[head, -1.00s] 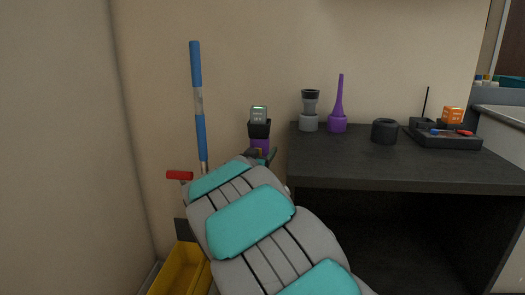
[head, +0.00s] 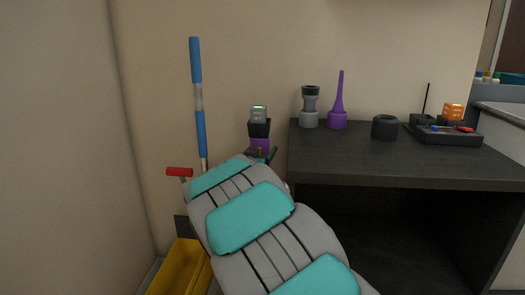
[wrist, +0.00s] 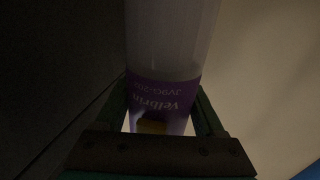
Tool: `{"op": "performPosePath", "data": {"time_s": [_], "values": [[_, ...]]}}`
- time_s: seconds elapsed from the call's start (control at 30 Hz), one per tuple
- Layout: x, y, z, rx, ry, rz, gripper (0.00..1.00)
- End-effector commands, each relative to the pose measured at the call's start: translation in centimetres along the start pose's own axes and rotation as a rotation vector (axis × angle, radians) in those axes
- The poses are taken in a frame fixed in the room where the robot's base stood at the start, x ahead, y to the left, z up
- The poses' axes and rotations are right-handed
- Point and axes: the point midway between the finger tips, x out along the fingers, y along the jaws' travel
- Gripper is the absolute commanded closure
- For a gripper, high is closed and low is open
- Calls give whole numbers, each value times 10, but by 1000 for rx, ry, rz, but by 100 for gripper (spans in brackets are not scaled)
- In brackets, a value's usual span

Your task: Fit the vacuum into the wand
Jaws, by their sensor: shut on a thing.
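The vacuum (head: 260,144) is a slim handheld with a purple body, a dark collar and a grey block with a green light on top. It stands roughly upright left of the counter. My gripper (head: 262,157) is shut on it, mostly hidden behind my arm. In the wrist view my gripper (wrist: 162,108) has its fingers on either side of the vacuum (wrist: 168,90), whose purple label band and pale cylinder show. The vacuum's lower end is hidden. No part is clearly the wand; a blue pole with a grey middle (head: 198,98) stands upright at left.
The dark counter (head: 400,165) holds a grey adapter (head: 309,108), a purple nozzle (head: 338,108), a black ring (head: 384,127) and a black tray (head: 450,136) with an orange block. A yellow bucket (head: 178,268) and a red handle (head: 179,172) are at lower left. The counter's front is bare.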

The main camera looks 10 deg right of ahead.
Motion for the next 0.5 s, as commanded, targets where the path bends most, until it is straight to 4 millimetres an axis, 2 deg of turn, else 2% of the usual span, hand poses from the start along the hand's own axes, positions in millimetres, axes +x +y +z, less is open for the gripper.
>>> {"op": "performPosePath", "data": {"time_s": [0.5], "values": [[0,0,9,1,2,0,100]]}}
